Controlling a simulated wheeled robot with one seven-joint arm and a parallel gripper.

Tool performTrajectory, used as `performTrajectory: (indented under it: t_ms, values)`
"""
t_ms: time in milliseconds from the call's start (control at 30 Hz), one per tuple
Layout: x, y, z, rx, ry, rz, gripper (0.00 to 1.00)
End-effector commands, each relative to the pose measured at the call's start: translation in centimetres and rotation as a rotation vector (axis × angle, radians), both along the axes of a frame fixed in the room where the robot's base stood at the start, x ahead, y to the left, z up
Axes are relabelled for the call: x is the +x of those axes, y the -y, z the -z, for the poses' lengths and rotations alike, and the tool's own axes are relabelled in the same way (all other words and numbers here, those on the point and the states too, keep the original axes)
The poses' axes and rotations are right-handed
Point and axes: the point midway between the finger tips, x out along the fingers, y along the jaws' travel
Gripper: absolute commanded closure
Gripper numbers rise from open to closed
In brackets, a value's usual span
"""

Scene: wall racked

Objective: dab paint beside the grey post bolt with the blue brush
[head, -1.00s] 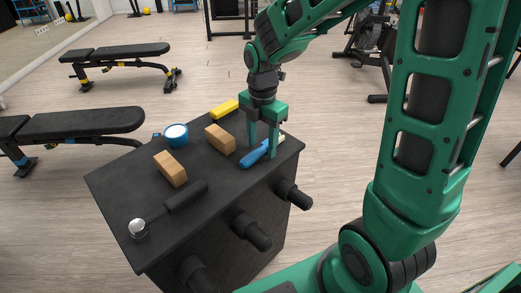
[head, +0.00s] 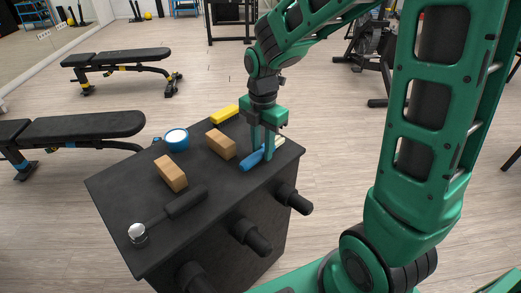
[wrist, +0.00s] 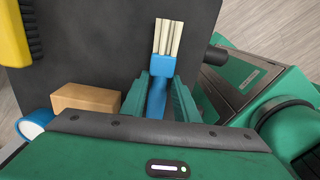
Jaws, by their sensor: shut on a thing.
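The blue brush (head: 252,158) lies near the right edge of the dark box top. My gripper (head: 263,156) reaches down over it and is shut on its blue handle. In the wrist view the brush (wrist: 163,70) shows between my two fingers (wrist: 160,92), its pale bristles pointing away from the gripper. I cannot tell whether the brush is clear of the top. A blue-rimmed pot with a pale blue-white filling (head: 176,138), likely paint, stands at the back left edge. I cannot make out a grey post bolt; dark pegs (head: 252,234) stick out of the box's front side.
Black benches (head: 85,127) stand on the floor to the left.

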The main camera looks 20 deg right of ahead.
Motion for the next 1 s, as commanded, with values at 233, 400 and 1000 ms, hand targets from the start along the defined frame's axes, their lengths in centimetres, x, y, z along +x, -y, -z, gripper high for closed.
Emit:
performTrajectory:
  t_ms: [233,400,1000]
  values:
    - [-0.2,-0.6,-3.8,0.001,0.004,-0.005,0.95]
    - [-2.1,-4.2,-6.1,0.001,0.004,-0.007,0.95]
    - [-5.3,-10.4,-10.2,0.0,0.0,-0.001,0.95]
